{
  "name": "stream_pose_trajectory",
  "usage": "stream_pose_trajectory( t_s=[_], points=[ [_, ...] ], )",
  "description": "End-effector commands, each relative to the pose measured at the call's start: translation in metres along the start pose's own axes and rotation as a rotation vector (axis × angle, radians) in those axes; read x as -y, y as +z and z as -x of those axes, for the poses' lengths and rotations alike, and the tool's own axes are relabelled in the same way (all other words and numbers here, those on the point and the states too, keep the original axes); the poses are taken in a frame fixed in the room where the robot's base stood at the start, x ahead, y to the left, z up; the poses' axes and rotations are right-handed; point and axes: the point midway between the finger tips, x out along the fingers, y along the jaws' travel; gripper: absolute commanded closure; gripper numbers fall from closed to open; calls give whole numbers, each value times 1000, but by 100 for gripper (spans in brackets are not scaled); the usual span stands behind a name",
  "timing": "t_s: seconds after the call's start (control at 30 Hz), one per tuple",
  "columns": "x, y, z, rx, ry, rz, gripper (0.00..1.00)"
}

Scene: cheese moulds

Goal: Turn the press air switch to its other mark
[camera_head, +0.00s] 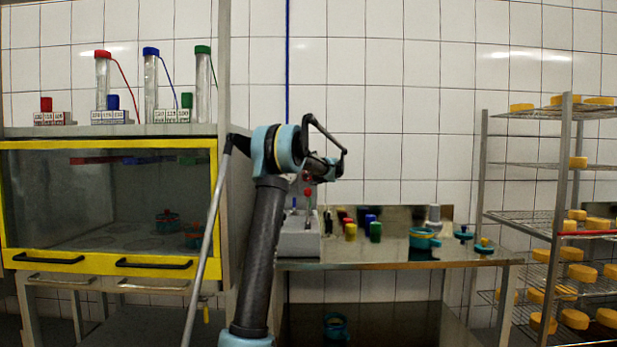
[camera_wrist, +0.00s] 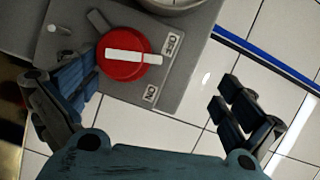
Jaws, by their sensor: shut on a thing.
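The press air switch (camera_wrist: 121,72) is a round red knob with a white bar on a grey panel in the wrist view. Its bar points right, between the OFF mark (camera_wrist: 173,43) and the ON mark (camera_wrist: 150,95), nearer OFF. My gripper (camera_wrist: 160,92) is at the switch, its left finger close against the knob's left side. The right finger stands well out to the right, over the tiles, and its contact with the knob is not visible. In the head view my gripper (camera_head: 318,168) is above the grey press box (camera_head: 298,242), largely hidden by my arm.
A steel table (camera_head: 395,262) holds several coloured pieces and a teal pot (camera_head: 422,238). A yellow-framed glass cabinet (camera_head: 110,258) stands left, with tubes on top. A cheese rack (camera_head: 562,190) stands right. A blue pipe (camera_wrist: 270,65) runs along the tiled wall beside the panel.

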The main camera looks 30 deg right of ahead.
Motion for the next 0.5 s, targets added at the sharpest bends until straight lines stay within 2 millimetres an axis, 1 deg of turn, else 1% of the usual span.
stream_pose_trajectory(
  t_s=[0.03,0.1,0.13,0.2,0.23,0.27,0.33,0.37,0.5],
  points=[
    [43,6,-2,17,-31,-41,18],
    [43,6,-2,17,-32,-41,18],
    [19,2,16,9,-18,-10,18],
    [19,1,18,7,-18,-9,19],
    [19,1,19,7,-18,-10,22],
    [19,1,19,7,-18,-9,28],
    [16,1,18,5,-13,-7,43],
    [14,1,17,5,-10,-5,46],
    [8,4,14,4,0,-1,46]
  ],
)
